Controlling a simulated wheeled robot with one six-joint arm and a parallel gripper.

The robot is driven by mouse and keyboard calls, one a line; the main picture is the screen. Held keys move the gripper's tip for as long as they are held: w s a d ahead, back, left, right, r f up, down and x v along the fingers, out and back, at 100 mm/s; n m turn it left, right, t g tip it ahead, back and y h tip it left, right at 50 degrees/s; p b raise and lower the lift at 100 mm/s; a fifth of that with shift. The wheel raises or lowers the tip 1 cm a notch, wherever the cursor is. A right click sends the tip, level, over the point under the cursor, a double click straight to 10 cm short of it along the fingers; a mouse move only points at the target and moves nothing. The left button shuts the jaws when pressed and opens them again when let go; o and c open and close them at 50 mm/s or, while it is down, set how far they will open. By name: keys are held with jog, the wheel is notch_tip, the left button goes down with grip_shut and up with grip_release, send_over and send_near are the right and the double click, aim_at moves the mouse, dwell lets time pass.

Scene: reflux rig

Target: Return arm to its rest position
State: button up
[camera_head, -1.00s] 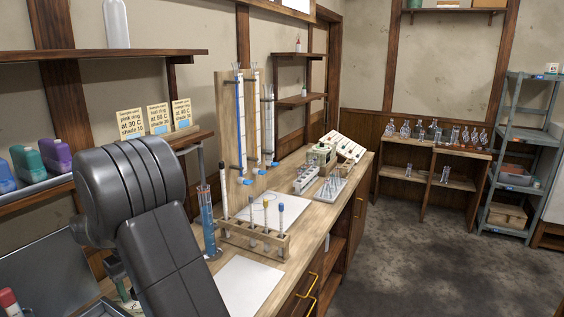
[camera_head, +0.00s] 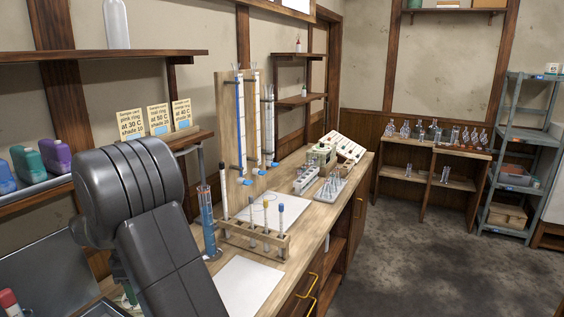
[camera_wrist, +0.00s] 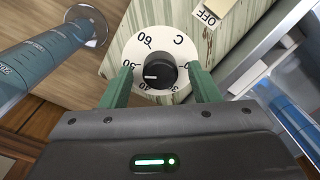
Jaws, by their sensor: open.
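My arm (camera_head: 165,235) is bent up at the left foreground of the head view, in front of the bench; my gripper is hidden there. In the wrist view my gripper (camera_wrist: 162,85) is open, with a green finger on either side of a black knob (camera_wrist: 160,70). The knob is on a round white dial with numbers and a C, upside down in this view. The fingers are apart from the knob, with a gap on both sides. The knob's white mark points left.
A blue-filled cylinder (camera_wrist: 32,68) stands close left of my gripper. An OFF label (camera_wrist: 207,17) is above right of the dial. On the bench are a wooden tube rack (camera_head: 252,238) and a white sheet (camera_head: 247,285). The floor (camera_head: 430,260) at right is clear.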

jog(key=shift+n, duration=1.5)
